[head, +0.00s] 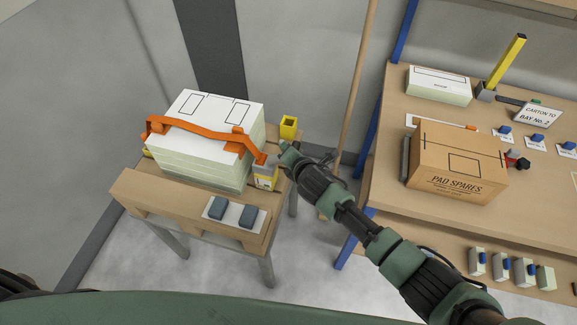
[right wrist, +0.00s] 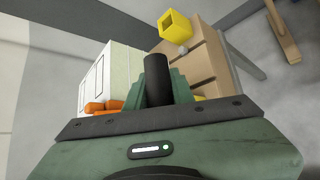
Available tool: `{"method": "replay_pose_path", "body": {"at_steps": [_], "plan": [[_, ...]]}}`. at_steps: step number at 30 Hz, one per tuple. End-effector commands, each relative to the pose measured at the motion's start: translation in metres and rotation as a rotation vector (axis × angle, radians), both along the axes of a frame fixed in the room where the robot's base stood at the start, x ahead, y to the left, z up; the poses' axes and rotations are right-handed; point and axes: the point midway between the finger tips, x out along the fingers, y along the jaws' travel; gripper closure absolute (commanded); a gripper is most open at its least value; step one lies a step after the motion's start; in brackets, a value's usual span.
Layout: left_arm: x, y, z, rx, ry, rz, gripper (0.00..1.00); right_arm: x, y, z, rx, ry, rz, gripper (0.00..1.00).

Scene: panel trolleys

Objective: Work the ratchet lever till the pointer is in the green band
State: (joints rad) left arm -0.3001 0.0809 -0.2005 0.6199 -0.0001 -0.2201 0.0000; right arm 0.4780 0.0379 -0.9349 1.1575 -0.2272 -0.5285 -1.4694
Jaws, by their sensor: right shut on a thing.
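A stack of white panels (head: 207,135) sits on a wooden stand, with an orange strap (head: 190,127) over its top. The strap runs down to a yellow ratchet unit (head: 265,182) with a pale label at the stack's right side. My right gripper (head: 287,152) is beside and above this unit. In the right wrist view its green fingers are shut on a black cylindrical lever handle (right wrist: 157,80). The gripper hides most of the lever in the head view. The pointer and green band are too small or hidden to read. My left gripper is not in view.
A yellow square socket (head: 289,127) stands at the stand's back right corner. Two blue blocks lie on a white plate (head: 234,215) at the front. A broom-like pole (head: 357,85) and a bench (head: 395,180) with a PAD SPARES carton (head: 455,165) are to the right.

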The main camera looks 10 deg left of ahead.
Motion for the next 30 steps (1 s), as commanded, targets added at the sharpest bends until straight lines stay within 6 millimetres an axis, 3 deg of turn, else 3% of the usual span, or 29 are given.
{"method": "replay_pose_path", "body": {"at_steps": [1, 10, 19, 30], "plan": [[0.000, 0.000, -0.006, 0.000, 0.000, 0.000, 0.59, -0.002, -0.004, -0.010, 0.015, 0.003, -0.001, 1.00], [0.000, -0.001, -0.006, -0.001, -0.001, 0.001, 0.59, -0.002, -0.005, -0.009, 0.030, 0.002, -0.002, 1.00], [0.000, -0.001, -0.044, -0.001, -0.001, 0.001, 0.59, -0.003, -0.011, -0.026, 0.219, -0.024, -0.002, 1.00], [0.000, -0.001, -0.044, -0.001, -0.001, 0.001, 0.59, -0.004, -0.011, -0.023, 0.246, -0.027, -0.001, 1.00]]}}
